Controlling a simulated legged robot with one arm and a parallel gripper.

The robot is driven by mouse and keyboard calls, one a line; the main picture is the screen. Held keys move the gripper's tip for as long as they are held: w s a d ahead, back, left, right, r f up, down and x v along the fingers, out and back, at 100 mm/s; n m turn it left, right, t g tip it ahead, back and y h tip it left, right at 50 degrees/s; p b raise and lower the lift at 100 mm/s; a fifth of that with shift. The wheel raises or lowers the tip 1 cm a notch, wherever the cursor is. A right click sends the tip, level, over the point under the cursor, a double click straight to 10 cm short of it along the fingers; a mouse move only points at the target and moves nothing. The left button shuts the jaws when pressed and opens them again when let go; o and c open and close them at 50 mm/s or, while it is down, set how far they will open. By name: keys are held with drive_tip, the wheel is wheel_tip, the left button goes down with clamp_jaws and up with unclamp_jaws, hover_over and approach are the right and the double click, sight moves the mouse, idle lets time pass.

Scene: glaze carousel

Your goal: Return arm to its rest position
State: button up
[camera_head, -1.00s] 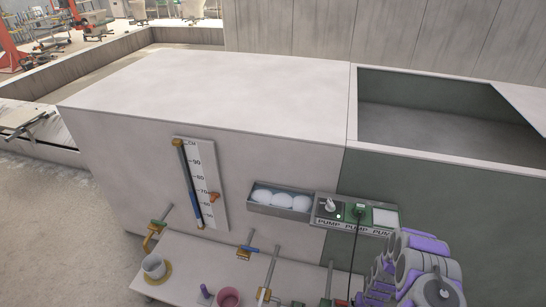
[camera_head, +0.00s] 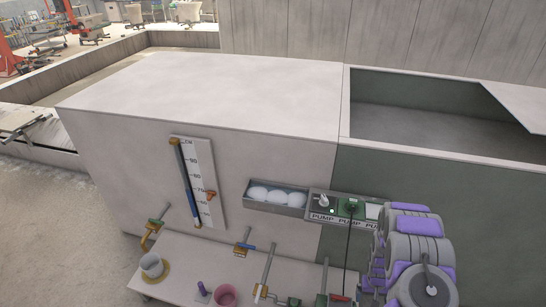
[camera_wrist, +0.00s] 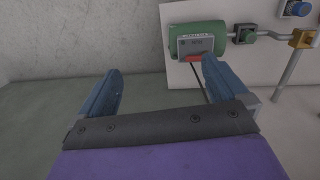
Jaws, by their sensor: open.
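My gripper (camera_wrist: 158,88) is open in the wrist view, its two blue-grey fingers apart with nothing between them. Behind the fingers is plain grey-green surface. The right finger overlaps the lower part of a green cylindrical unit with a grey box and a red part (camera_wrist: 198,40); I cannot tell if they touch. In the head view my grey and purple arm is folded at the lower right, and the gripper is not visible there.
A pump panel (camera_head: 340,207) with a black cable and a tray of white balls (camera_head: 249,205) are on the cabinet front, left of my arm. A low white table (camera_head: 190,262) holds a grey cup (camera_head: 151,267), a pink cup (camera_head: 225,296) and valves. A gauge (camera_head: 205,180) hangs above.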

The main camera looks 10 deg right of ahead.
wheel_tip(320, 180, up, 16)
drive_tip(key=w+a, duration=0.2)
drive_tip(key=a, duration=0.1)
drive_tip(key=s+a+r+b, duration=0.1)
drive_tip(key=a+r, duration=0.4)
drive_tip(key=r, duration=0.3)
drive_tip(key=s+a+r, duration=0.1)
drive_tip(key=a+r, duration=0.3)
drive_tip(key=r, duration=0.3)
drive_tip(key=s+a+r+n, duration=0.2)
drive_tip(key=s+a+r, duration=0.7)
drive_tip(key=a+r, duration=0.25)
drive_tip(key=s+a+r+n, duration=0.1)
drive_tip(key=s+a, duration=0.3)
drive_tip(key=s, duration=0.2)
drive_tip(key=s+a+r+n+y+b, duration=0.1)
drive_tip(key=s+a+r, duration=0.1)
drive_tip(key=s+a, duration=0.2)
drive_tip(key=s, duration=0.3)
drive_tip(key=shift+g, duration=0.4)
drive_tip(key=shift+a, duration=0.1)
